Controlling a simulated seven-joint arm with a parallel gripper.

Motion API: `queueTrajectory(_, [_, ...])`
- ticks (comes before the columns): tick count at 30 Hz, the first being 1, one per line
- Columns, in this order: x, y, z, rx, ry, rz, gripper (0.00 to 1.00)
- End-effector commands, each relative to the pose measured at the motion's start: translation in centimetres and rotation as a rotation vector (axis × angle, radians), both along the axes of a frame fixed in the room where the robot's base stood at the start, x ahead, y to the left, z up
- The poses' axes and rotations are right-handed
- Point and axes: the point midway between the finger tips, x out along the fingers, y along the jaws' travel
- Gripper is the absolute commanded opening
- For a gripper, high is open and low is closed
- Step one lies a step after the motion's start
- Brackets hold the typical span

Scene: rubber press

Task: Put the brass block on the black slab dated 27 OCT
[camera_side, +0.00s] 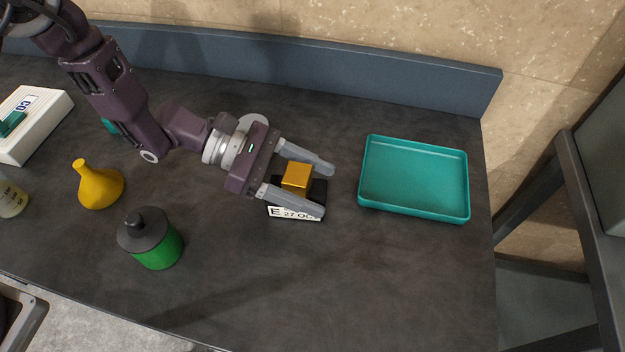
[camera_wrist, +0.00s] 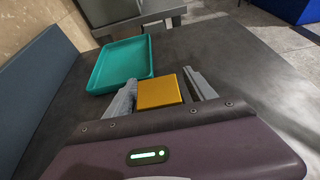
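The brass block (camera_side: 297,177) rests on top of the black slab (camera_side: 318,188), whose white label (camera_side: 294,214) reads "E 27 OC" with the rest covered by a finger. My gripper (camera_side: 328,191) is open, with one finger on each side of the block. A gap shows between the block and the fingers. In the wrist view the block (camera_wrist: 158,92) sits between the fingertips, closer to the left one, and the slab is hidden there.
An empty teal tray (camera_side: 465,190) stands to the right. A yellow flask (camera_side: 100,187), a green jar with a dark lid (camera_side: 158,246), a beaker (camera_side: 10,200) and a white box with a teal part (camera_side: 45,115) stand left. The front middle of the table is clear.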

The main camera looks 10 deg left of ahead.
Motion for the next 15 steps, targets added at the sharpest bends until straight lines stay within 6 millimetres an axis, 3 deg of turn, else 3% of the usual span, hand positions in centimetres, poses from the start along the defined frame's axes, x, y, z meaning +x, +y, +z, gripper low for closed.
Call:
queueTrajectory(8, [0.1,0.1,0.4,0.000,-0.002,0.000,0.63])
queueTrajectory(15, [0.2,5.6,2.6,0.000,0.000,0.006,0.63])
